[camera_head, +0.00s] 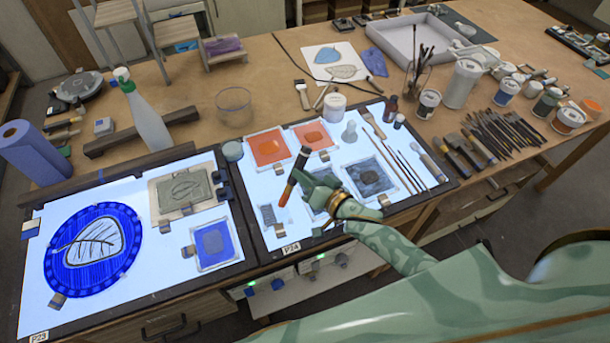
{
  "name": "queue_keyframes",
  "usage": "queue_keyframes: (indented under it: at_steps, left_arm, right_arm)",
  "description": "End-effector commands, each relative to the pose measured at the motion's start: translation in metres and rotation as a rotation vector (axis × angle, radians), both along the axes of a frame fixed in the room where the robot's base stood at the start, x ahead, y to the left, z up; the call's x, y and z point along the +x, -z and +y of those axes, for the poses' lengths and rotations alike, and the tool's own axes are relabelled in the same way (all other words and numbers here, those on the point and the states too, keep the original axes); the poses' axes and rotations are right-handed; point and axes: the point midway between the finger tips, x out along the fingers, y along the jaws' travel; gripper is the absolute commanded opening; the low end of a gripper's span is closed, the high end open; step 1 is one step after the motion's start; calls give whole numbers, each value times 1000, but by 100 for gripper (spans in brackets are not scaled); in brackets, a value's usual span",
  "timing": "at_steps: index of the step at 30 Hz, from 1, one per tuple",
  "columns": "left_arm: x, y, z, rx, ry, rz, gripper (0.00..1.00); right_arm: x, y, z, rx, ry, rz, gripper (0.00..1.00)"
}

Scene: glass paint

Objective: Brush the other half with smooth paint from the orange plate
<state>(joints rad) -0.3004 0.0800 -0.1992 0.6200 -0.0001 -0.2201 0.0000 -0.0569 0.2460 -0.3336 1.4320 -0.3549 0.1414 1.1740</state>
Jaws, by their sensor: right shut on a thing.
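My right gripper (316,182) is shut on a brush (304,158) with a dark upper part and an orange lower end, held tilted above the right light panel. Two orange plates lie behind it: the left orange plate (263,155) and the right orange plate (323,144), each with a darker patch in the middle. A round blue glass piece (132,243) with a pale leaf outline (95,240) lies on the left light panel, well apart from the brush. The gripper partly hides a grey plate under it. My left gripper is not in view.
A blue plate (228,251) and a grey-green leaf plate (172,208) lie on the left panel. A grey plate (385,188) and thin brushes lie right of my gripper. A spray bottle (148,125), glass bowl (235,107) and white jar (334,107) stand behind the panels.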

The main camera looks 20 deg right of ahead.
Motion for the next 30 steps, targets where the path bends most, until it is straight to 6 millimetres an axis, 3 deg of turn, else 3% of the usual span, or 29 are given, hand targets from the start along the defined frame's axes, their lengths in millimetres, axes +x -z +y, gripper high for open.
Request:
queue_keyframes:
  at_steps: [30]
  left_arm:
    - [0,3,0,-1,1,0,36]
  right_arm:
    - [0,10,0,-1,0,0,0]
